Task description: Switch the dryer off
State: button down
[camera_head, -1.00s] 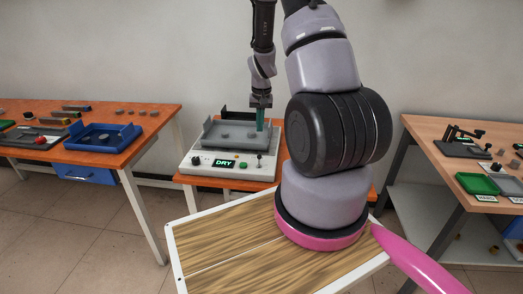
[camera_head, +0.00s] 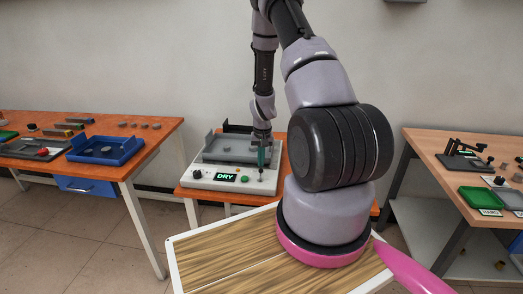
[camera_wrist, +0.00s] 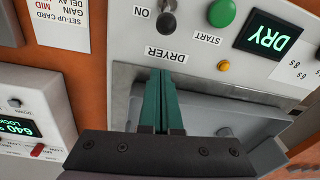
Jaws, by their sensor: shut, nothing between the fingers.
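The dryer (camera_head: 211,187) is a pale box on the orange table, with a lit green DRY display (camera_head: 227,177) that also shows in the wrist view (camera_wrist: 268,36). Its toggle switch (camera_wrist: 168,22) has a dark round base and a metal lever, beside the ON label and above the DRYER label in the wrist view. My gripper (camera_head: 261,166) has teal fingers, shut and empty. The fingertips (camera_wrist: 162,74) show just below the DRYER label in the wrist view, close to the switch; I cannot tell whether they touch the panel. In the head view the fingers partly cover the switch area.
A green START button (camera_wrist: 222,12) and a small yellow lamp (camera_wrist: 223,66) sit near the switch. A grey tray (camera_head: 215,152) lies behind the panel. Another device (camera_wrist: 25,115) with a lit display stands at the left in the wrist view. Side tables hold a blue tray (camera_head: 103,150) and a green tray (camera_head: 479,198).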

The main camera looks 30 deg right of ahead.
jog(key=shift+s+a+r, duration=0.15)
jog(key=shift+s+a, duration=0.15)
jog(key=shift+s, duration=0.3)
jog(key=shift+s+a+r, duration=0.1)
jog(key=shift+s+a, duration=0.15)
jog(key=shift+s, duration=0.35)
jog(key=shift+s+a+r, duration=0.15)
jog(key=shift+s+a, duration=0.15)
jog(key=shift+s, duration=0.3)
